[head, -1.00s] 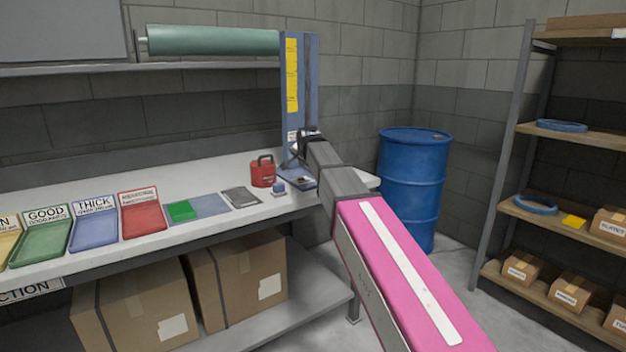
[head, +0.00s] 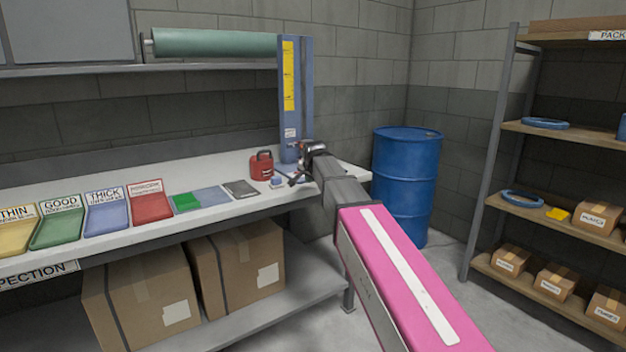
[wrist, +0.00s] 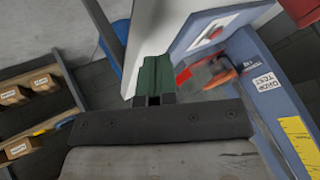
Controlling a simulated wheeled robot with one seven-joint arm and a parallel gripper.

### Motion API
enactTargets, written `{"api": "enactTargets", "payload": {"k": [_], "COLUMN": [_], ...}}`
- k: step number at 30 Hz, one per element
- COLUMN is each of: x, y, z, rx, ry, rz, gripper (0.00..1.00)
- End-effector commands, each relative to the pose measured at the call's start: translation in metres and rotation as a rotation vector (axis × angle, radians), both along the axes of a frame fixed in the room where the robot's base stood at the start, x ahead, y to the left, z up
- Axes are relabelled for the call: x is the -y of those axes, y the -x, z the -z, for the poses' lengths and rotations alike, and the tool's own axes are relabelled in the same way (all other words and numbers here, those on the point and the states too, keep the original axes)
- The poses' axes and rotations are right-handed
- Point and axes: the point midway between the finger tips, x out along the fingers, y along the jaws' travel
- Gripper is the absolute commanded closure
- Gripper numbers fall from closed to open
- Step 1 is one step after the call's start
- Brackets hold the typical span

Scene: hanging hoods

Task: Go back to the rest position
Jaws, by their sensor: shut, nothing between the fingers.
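My gripper (head: 296,175) is at the end of my pink and grey arm, over the right end of the workbench (head: 335,178), in front of the blue drop-test post (head: 295,100). In the wrist view its dark green fingers (wrist: 153,76) are together with nothing between them. The post's blue base plate (wrist: 212,30), with a red and white mark, lies just beyond the fingers there.
A red can (head: 261,166) stands left of my gripper on the bench. Coloured trays (head: 105,218) line the bench to the left. A blue drum (head: 405,185) stands right of the bench, and a shelf rack (head: 550,205) further right. Floor shows between drum and rack.

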Motion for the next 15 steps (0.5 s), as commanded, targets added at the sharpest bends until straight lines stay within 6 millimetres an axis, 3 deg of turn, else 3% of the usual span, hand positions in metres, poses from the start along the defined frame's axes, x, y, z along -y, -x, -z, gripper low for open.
{"api": "enactTargets", "payload": {"k": [8, 15], "x": [0.039, 0.093], "y": [0.035, 0.099], "z": [0.069, 0.162], "rx": [-0.096, -0.25], "ry": [0.085, 0.188], "rz": [-0.054, -0.155], "gripper": [1.0, 1.0]}}
